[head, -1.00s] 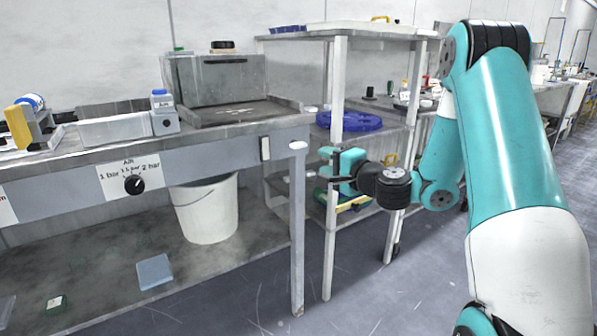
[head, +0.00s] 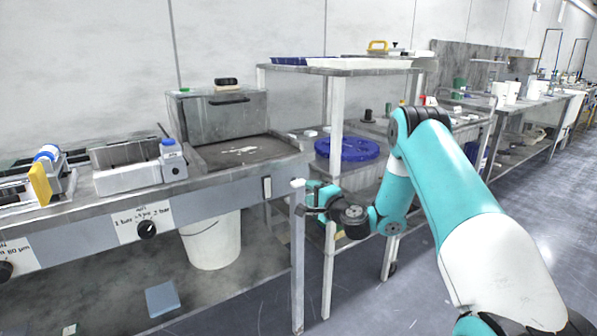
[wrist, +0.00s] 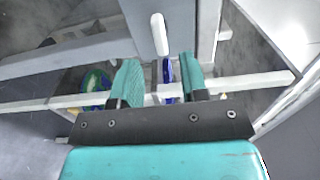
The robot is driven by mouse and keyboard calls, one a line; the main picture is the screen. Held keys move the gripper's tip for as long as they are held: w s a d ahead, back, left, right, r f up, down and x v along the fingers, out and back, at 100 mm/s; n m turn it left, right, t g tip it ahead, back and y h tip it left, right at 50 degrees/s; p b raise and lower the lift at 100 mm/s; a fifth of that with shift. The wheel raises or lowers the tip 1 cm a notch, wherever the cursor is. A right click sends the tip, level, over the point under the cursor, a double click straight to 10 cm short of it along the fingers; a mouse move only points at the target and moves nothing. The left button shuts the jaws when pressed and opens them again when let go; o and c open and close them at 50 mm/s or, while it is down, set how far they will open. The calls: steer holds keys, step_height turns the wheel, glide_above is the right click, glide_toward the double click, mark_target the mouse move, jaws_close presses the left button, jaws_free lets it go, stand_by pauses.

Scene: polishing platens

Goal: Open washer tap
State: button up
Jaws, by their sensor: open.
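A white rounded lever (head: 298,183), which looks like the tap handle, is at the front right corner of the steel bench. It shows in the wrist view as a pale upright capsule (wrist: 160,34), just beyond the fingers. My gripper (head: 310,203) is just right of and below this lever in the head view. In the wrist view its two teal fingers (wrist: 158,74) are apart, with no object held between them. The lever appears ahead of the fingertips; I cannot tell whether they touch. The tap's body is not clear.
The steel bench (head: 85,222) carries a lidded basin (head: 238,150) and a pressure knob (head: 147,230). A white bucket (head: 212,240) stands below. A shelf rack (head: 336,130) with a blue round tray (head: 346,149) is close behind my gripper. Open floor lies at the right.

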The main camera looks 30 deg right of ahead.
mark_target(301, 185)
steer(key=w+p, duration=0.1)
steer(key=w, duration=0.6)
steer(key=shift+w+a, duration=0.15)
jaws_close()
